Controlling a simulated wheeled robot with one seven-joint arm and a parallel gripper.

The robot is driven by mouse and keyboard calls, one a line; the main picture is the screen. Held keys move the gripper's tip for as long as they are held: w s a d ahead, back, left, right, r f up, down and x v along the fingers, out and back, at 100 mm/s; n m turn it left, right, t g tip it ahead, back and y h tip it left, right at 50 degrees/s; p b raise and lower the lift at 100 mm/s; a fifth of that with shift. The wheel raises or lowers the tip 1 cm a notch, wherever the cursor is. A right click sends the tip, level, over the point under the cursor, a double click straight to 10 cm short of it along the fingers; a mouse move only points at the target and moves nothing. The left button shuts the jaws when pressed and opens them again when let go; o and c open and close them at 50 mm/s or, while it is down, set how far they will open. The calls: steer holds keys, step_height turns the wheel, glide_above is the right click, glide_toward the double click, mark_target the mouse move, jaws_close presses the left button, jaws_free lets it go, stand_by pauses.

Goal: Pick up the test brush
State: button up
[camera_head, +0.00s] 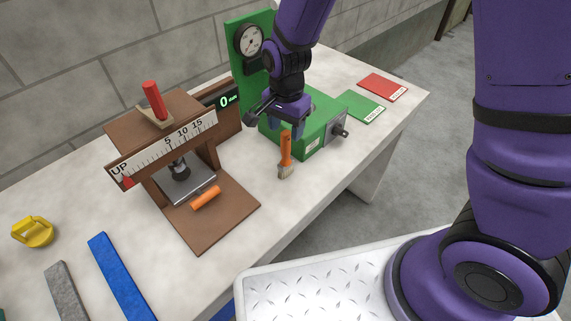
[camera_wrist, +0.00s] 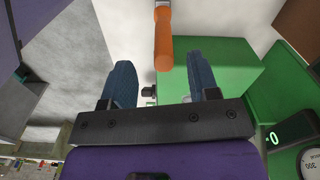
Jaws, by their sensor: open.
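The test brush (camera_head: 285,157) has an orange handle and pale bristles. It lies on the table in front of the green machine, its bristles toward the table's front edge. My gripper (camera_head: 287,130) is above the handle end of the brush, pointing down. In the wrist view the orange handle (camera_wrist: 163,42) shows at the top middle, ahead of the gap between the two blue-grey fingers (camera_wrist: 162,75). The fingers are apart with nothing between them. The brush's bristles are out of the wrist view. How far the fingertips are above the handle is hard to tell.
The green machine (camera_head: 309,135) with a knob and an upright gauge panel stands close behind the gripper. A brown scale stand (camera_head: 220,212) with an orange roller (camera_head: 206,198) is to the left. Green (camera_head: 362,106) and red (camera_head: 382,86) cards lie at the right. Table between stand and brush is clear.

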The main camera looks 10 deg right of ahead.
mark_target(285, 142)
steer(key=shift+w+f, duration=0.2)
steer(key=shift+f, duration=2.7)
steer(key=c, duration=1)
